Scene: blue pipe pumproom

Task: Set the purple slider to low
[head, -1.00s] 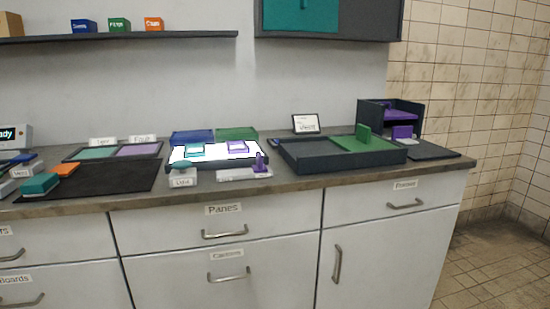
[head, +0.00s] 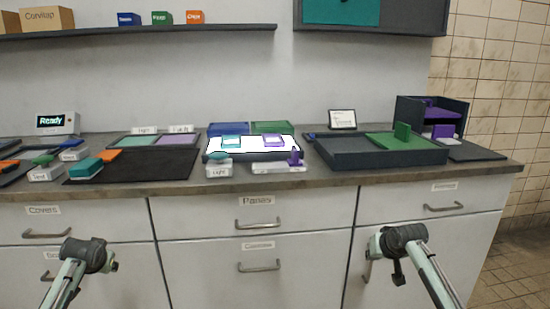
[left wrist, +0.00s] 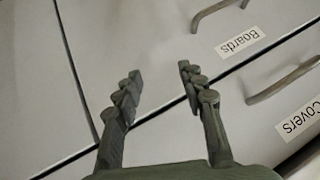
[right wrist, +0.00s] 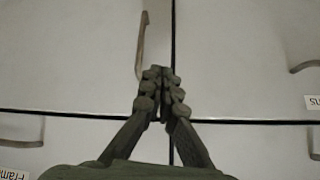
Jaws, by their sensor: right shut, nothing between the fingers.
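My right gripper (head: 397,270) is low in front of the cabinet doors, well below and right of the slider. The right wrist view shows its fingers (right wrist: 161,78) shut together and empty. My left gripper (left wrist: 160,82) is open and empty, facing the drawer fronts, far from the slider.
A white block labelled Light (head: 218,170) with a teal top stands just left of the slider. The lit panel (head: 250,154) is behind it. A dark tray (head: 365,157) stands right, a black mat (head: 150,165) left. Drawer handles (head: 258,224) stick out below the counter edge.

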